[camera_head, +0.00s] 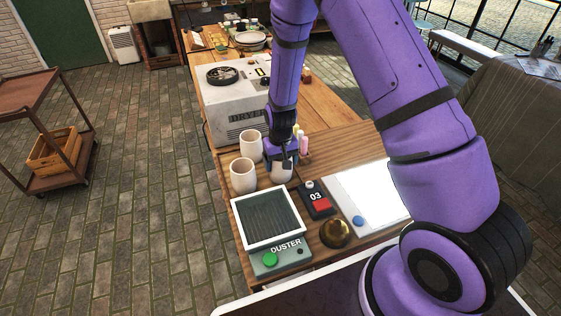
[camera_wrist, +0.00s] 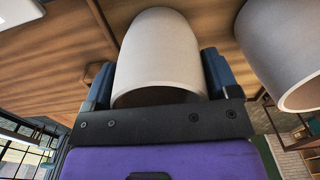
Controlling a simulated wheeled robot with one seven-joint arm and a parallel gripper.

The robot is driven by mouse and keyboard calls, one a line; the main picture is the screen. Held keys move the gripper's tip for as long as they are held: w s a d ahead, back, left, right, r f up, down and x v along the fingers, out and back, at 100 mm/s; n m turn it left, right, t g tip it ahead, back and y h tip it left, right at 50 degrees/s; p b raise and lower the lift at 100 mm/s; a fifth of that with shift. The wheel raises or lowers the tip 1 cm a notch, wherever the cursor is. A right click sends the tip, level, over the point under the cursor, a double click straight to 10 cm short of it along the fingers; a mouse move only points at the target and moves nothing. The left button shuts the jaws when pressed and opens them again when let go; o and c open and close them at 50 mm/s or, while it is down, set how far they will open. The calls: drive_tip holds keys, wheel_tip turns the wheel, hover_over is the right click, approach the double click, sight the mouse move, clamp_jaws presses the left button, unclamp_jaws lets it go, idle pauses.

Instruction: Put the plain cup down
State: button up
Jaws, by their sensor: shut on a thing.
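My gripper (camera_head: 283,165) is over the wooden table, near the dryer's front. It is shut on a plain white cup (camera_head: 282,173), with one finger on each side. In the wrist view the held plain cup (camera_wrist: 160,50) sits between the dark blue fingers of my gripper (camera_wrist: 157,80). The cup is partly hidden by the gripper in the head view. I cannot tell whether its base touches the table. Two other plain white cups stand to its left: a nearer cup (camera_head: 243,178) and a farther cup (camera_head: 250,146). A neighbouring cup (camera_wrist: 285,55) shows close beside it in the wrist view.
A grey duster (camera_head: 280,262) with a green button stands in front. The dryer (camera_head: 228,110) stands behind. Small pink and yellow items (camera_head: 303,144) are close by.

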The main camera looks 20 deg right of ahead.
drive_tip(key=shift+f, duration=0.15)
drive_tip(key=o, duration=1)
drive_tip(key=shift+c, duration=0.2)
wheel_tip(320, 180, up, 12)
drive_tip(key=shift+r, duration=0.25)
drive_tip(key=s+d+r+t, duration=0.15)
drive_tip(key=s+r, duration=0.35)
drive_tip(key=r, duration=0.6)
drive_tip(key=s+d+r+t, duration=0.15)
drive_tip(key=s+r, duration=0.35)
drive_tip(key=r, duration=0.5)
drive_tip(key=s+d+r, duration=0.1)
drive_tip(key=s+r, duration=0.2)
drive_tip(key=s, duration=0.3)
drive_tip(key=s+d+r+t, duration=0.1)
drive_tip(key=s+r, duration=0.2)
drive_tip(key=s, duration=0.4)
drive_tip(key=s+d+r+t, duration=0.1)
drive_tip(key=s+d+r, duration=0.1)
drive_tip(key=s+r, duration=0.2)
drive_tip(key=shift+s, duration=1.2)
